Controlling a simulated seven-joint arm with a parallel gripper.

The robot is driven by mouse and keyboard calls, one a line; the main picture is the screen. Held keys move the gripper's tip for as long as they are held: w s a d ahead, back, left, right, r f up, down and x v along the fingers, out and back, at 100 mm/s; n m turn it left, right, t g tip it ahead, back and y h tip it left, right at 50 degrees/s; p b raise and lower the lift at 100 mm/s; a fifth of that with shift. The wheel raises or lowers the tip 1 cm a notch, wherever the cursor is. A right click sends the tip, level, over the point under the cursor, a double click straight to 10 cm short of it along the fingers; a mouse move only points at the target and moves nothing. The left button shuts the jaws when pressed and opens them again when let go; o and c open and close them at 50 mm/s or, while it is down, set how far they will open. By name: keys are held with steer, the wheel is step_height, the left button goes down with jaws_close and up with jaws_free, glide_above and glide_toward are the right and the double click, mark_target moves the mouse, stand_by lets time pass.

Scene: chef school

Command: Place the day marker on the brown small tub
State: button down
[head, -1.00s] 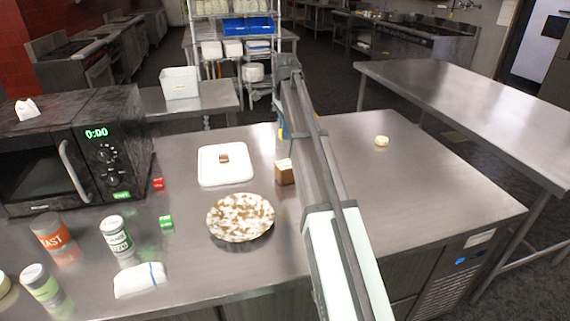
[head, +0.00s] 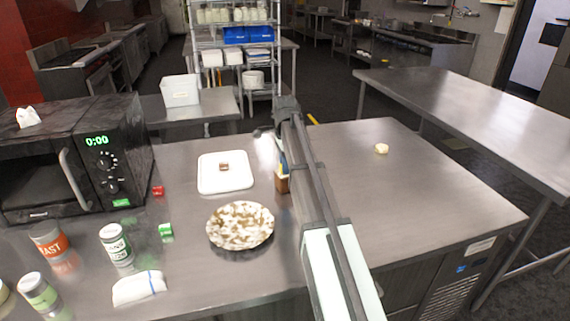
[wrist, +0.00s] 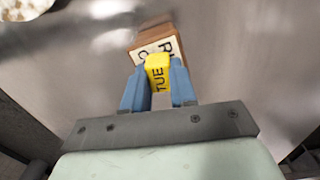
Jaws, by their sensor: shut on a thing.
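The day marker (wrist: 159,72) is a small yellow block lettered TUE. My gripper (wrist: 158,82) has its blue fingers shut on it in the wrist view. The brown small tub (wrist: 148,37) is a brown block-like container with a pale lettered face, just beyond the marker, which overlaps that face's near edge in the picture. I cannot tell whether they touch. In the head view the tub (head: 282,185) stands on the steel counter, partly hidden by my arm and gripper. A bit of yellow shows just above it there.
A white board (head: 225,182) with a small brown piece lies left of the tub. A speckled plate (head: 240,241) is nearer. A microwave (head: 70,155), several cans and a folded cloth (head: 139,288) fill the left.

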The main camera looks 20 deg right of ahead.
steer(key=shift+f, duration=0.15)
steer(key=c, duration=0.9)
jaws_free()
step_height(320, 180, up, 12)
steer(key=shift+r, duration=0.2)
